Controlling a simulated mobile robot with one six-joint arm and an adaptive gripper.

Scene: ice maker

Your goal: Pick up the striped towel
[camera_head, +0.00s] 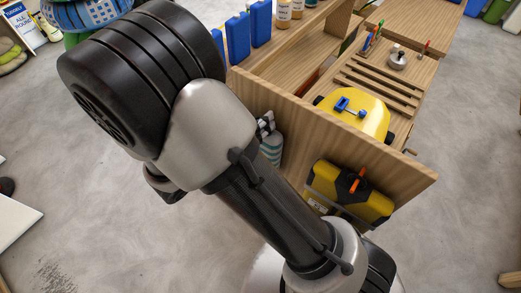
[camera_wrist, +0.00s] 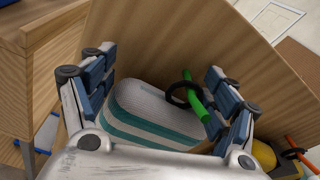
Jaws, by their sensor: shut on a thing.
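The striped towel (camera_wrist: 150,118) is white with teal bands and looks rolled or folded. In the wrist view it lies between the two fingers of my gripper (camera_wrist: 158,82), against a wooden panel. The gripper is shut on it, with one finger on each side. In the head view only a small striped part of the towel (camera_head: 271,150) shows beside my arm, below the gripper's fingers (camera_head: 265,127). My arm hides the rest.
A green stick with a black ring (camera_wrist: 194,92) is close to the right finger. The wooden workbench (camera_head: 400,178) holds a yellow case (camera_head: 362,118). A yellow-black box (camera_head: 335,190) hangs on its side panel. Blue containers (camera_head: 238,38) stand at the back. Grey floor is open at left.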

